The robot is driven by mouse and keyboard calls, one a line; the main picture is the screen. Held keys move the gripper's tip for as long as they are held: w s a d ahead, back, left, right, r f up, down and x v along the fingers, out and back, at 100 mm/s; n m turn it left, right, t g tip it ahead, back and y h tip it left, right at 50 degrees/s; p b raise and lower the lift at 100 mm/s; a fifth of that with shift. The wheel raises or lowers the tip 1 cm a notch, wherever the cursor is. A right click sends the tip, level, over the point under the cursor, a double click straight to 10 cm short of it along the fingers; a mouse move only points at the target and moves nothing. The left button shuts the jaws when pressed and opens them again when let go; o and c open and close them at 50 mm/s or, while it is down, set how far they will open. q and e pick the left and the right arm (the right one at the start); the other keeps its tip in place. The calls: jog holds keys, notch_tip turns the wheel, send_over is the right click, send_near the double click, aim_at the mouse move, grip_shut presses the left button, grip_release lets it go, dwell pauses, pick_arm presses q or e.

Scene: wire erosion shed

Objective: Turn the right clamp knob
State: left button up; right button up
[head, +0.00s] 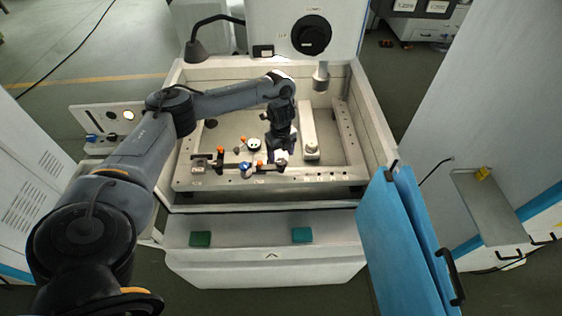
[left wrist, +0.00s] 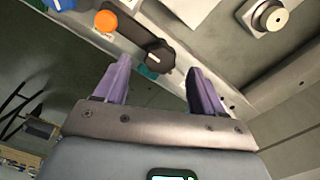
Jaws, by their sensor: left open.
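In the left wrist view, a black clamp knob (left wrist: 160,57) with a small white mark sits at the end of a dark clamp bar (left wrist: 130,32). It lies between or just beyond the tips of my left gripper (left wrist: 158,68), whose two purple fingers are apart. Contact with the knob cannot be made out. An orange knob (left wrist: 106,20) and part of a blue knob (left wrist: 62,4) are farther along. In the head view my left gripper (head: 281,157) is low over the front rail of the work frame, hiding most of the black knob. My right gripper is out of view.
The pale work frame (head: 325,176) lies inside a walled tank. Blue and orange knobs (head: 246,167) crowd the rail left of my gripper. A pale bar (head: 309,130) stands to its right. A blue door (head: 385,235) stands open at front right.

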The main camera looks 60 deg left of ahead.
aim_at(281, 161)
pick_arm(q)
jog(key=shift+f, duration=1.65)
jog(key=c, duration=1.1)
jog(key=shift+o, duration=0.2)
